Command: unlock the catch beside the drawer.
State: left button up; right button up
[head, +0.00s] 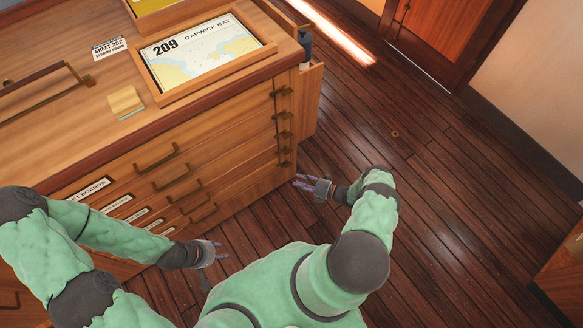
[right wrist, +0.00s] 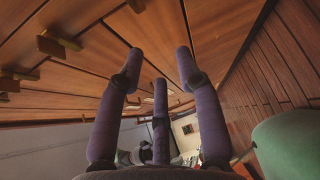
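The wooden chest (head: 225,150) has a stack of drawers with brass handles, one of them this handle (head: 155,157). A column of small brass catches (head: 283,115) runs down the front's right edge. Which catch belongs to which drawer is hard to tell. My right gripper (head: 303,182) is open and empty, low beside the chest's front right corner, below the catches. In the right wrist view its purple fingers (right wrist: 160,72) are spread, with drawer fronts and brass fittings (right wrist: 58,45) beyond to the upper left. My left gripper (head: 217,252) looks open and empty, in front of the lower drawers.
A wooden panel (head: 311,98) juts out at the chest's right side. The plank floor (head: 440,190) to the right is mostly clear.

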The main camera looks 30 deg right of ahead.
aim_at(286, 163)
jog(key=d+m+t+h, duration=0.2)
jog(key=d+m+t, duration=0.1)
jog(key=d, duration=0.2)
jog(key=b+x, duration=0.1)
jog(key=x, duration=0.9)
jog(key=shift+a+r, duration=0.1)
jog(key=shift+a, duration=0.05)
grip_shut()
